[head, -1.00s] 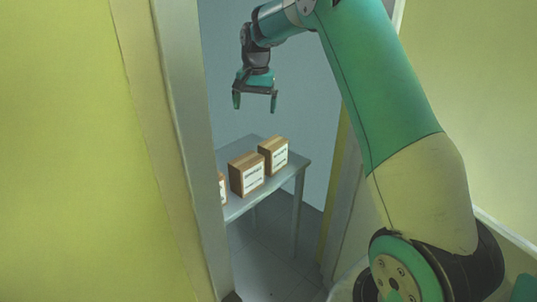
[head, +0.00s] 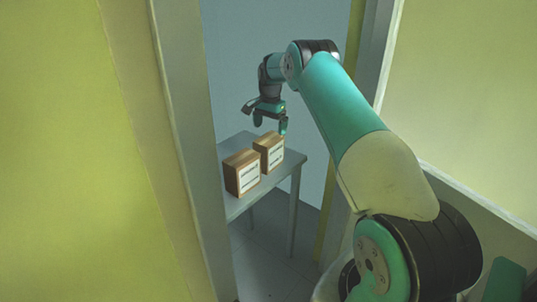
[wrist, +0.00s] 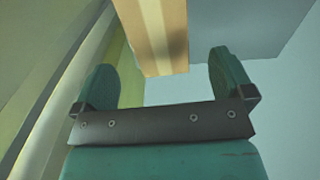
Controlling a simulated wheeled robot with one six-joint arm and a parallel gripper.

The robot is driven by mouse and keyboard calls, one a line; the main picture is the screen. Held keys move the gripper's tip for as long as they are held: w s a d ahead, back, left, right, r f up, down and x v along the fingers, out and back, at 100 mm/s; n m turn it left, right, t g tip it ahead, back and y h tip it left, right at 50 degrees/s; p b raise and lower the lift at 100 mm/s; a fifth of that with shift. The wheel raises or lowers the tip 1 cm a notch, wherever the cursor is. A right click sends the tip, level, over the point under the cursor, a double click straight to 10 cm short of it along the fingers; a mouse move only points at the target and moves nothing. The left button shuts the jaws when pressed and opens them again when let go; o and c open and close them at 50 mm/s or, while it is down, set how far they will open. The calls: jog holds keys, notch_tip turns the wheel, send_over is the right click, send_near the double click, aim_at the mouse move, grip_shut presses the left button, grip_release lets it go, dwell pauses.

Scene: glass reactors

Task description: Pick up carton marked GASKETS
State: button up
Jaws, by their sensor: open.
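Two brown cartons with white labels stand upright on a grey table (head: 288,167) in the head view. The nearer carton (head: 242,174) is at the left and the farther carton (head: 268,153) is just right of it. Dark print shows on both labels but is too small to read, so I cannot tell which is GASKETS. My gripper (head: 270,124) is open and empty, just above the farther carton. In the wrist view, a taped carton top (wrist: 157,35) lies beyond and between the open fingers of my gripper (wrist: 165,82), apart from them.
A door frame (head: 183,150) stands close at the left and hides part of the table. Another jamb (head: 367,120) stands at the right, beside my arm. Yellow-green walls (head: 80,160) flank the opening. The table's right end is bare.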

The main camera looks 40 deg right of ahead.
aim_at(269, 138)
jog(key=f, duration=0.6)
jog(key=shift+a+f, duration=0.25)
jog(key=shift+a, duration=0.05)
jog(key=shift+c, duration=0.2)
jog(key=c, duration=1.1)
